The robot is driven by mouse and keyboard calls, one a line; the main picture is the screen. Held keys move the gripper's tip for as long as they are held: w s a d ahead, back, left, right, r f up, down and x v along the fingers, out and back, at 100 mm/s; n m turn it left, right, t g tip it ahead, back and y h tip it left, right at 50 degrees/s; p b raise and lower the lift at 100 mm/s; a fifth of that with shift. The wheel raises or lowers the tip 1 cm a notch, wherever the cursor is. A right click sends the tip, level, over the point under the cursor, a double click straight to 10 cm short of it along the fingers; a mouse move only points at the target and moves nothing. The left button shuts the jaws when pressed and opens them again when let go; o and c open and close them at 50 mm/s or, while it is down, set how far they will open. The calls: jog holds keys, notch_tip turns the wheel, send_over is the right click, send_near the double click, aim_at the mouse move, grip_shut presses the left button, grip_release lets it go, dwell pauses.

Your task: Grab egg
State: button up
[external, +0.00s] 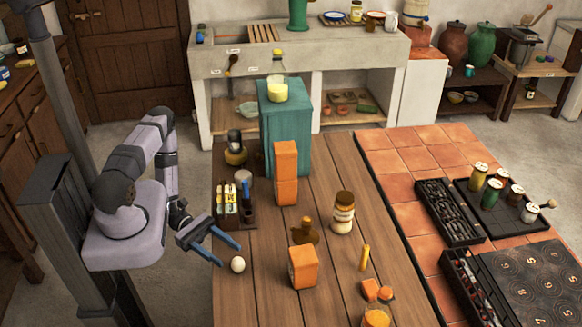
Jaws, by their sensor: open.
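A white egg (238,264) rests on the wooden table (265,300) near its left edge. My gripper (231,255) is open, with two blue fingers. It reaches in from the left, low over the table edge. The egg lies just beyond the fingertips, closest to the lower one. I cannot tell whether a finger touches it. Nothing shows between the fingers.
A caddy of small containers (237,215) stands just behind the egg. The table in front of the egg is clear.

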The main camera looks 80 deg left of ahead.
aim_at(238, 262)
jog(key=shift+w+d, duration=0.2)
jog(key=shift+d, duration=0.05)
jog(key=shift+w+d+r+p, duration=0.1)
jog(key=shift+w+d+p, duration=0.25)
jog(key=shift+p, duration=0.1)
jog(key=shift+p+x, duration=0.8)
jog(key=shift+x, duration=1.25)
jog(key=c, duration=0.8)
